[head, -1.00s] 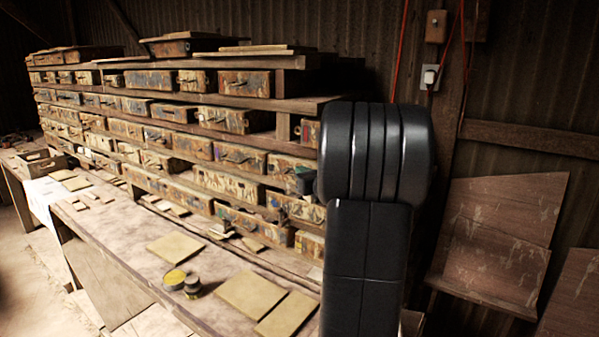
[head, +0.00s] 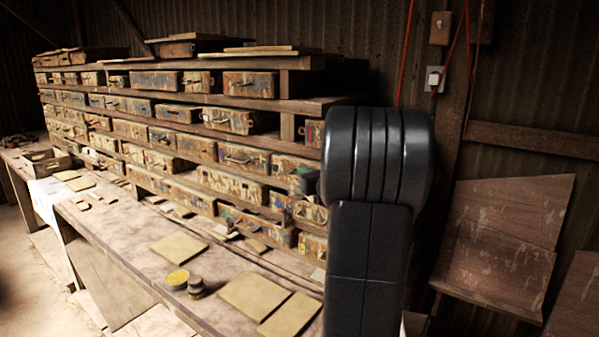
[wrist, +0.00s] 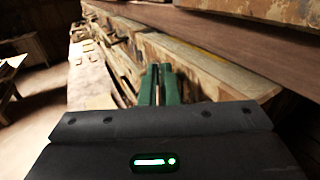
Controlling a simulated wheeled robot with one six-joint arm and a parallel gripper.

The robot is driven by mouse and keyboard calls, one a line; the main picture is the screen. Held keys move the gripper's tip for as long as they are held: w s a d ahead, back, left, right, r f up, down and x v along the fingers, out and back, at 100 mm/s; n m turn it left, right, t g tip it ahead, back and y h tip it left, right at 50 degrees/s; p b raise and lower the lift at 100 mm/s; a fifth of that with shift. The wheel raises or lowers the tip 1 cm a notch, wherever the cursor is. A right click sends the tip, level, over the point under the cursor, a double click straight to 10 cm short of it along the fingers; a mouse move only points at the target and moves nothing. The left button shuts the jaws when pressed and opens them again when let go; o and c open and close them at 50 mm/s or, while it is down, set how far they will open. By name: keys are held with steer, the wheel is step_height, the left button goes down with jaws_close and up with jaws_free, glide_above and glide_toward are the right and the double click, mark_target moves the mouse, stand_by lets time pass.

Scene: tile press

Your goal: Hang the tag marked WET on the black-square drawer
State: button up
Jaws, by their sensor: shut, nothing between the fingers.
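In the wrist view my gripper (wrist: 160,78) has its green fingers together, with nothing between them. It points along the front of a row of worn drawers, close to a drawer (wrist: 200,65) just beyond and to the right of the fingertips. I cannot tell whether they touch. In the head view my gripper is hidden behind my dark arm. The drawers (head: 230,120) sit in several rows of a wooden rack, with scuffed paint and small handles. No black square and no tag marked WET can be made out; the marks are too small or hidden.
A long wooden bench (head: 130,235) runs in front of the rack. It bears flat tan tiles (head: 253,293), a yellow-topped tin (head: 177,279) and a smaller tin (head: 196,288). A wooden box (head: 47,162) stands at the far left. Boards (head: 505,235) lean on the right wall.

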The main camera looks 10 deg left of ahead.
steer(key=shift+o, duration=0.8)
steer(key=shift+w+d+f+h, duration=0.3)
steer(key=shift+w+d, duration=0.1)
steer(key=shift+d, duration=0.15)
steer(key=shift+s+d+f+b, duration=0.25)
steer(key=shift+s+f+b, duration=0.2)
steer(key=shift+s+b, duration=0.05)
steer(key=shift+o, duration=0.8)
steer(key=s+d+b, duration=0.1)
steer(key=s+d, duration=0.2)
steer(key=d, duration=0.2)
steer(key=shift+s+r+m, duration=0.25)
steer(key=shift+m, duration=0.05)
steer(key=s+d+r+b, duration=0.1)
steer(key=s+d, duration=0.1)
steer(key=s, duration=0.5)
steer(key=shift+b, duration=0.35)
steer(key=w+d+p+x, duration=0.1)
steer(key=p+x, duration=0.1)
steer(key=x, duration=0.6)
steer(key=shift+w, duration=0.2)
steer(key=shift+d+f, duration=0.1)
steer(key=shift+f, duration=0.05)
